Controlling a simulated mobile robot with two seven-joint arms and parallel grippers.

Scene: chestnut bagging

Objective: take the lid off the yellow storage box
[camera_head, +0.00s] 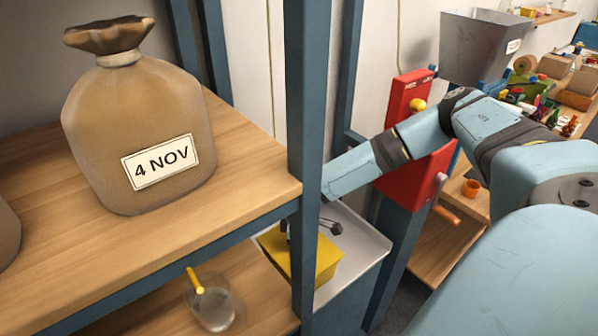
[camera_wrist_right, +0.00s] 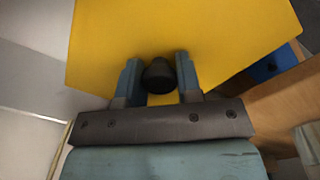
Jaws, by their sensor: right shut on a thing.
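The yellow storage box (camera_head: 325,262) stands on a pale grey surface behind a blue post, which hides part of it. Its flat yellow lid (camera_wrist_right: 190,30) fills the upper part of the right wrist view, with a dark round knob (camera_wrist_right: 158,76) in its middle. My right gripper (camera_wrist_right: 158,80) has a finger on each side of the knob and is shut on it. In the head view this gripper (camera_head: 318,226) is above the box, partly hidden by the post. I cannot tell whether the lid rests on the box or is slightly raised. My left gripper is not in view.
The blue upright post (camera_head: 310,110) stands close to the box. A wooden shelf (camera_head: 235,185) holds a brown sack labelled 4 NOV (camera_head: 140,130). A clear scoop with a yellow handle (camera_head: 213,305) lies below. A red machine (camera_head: 405,180) stands behind my right forearm.

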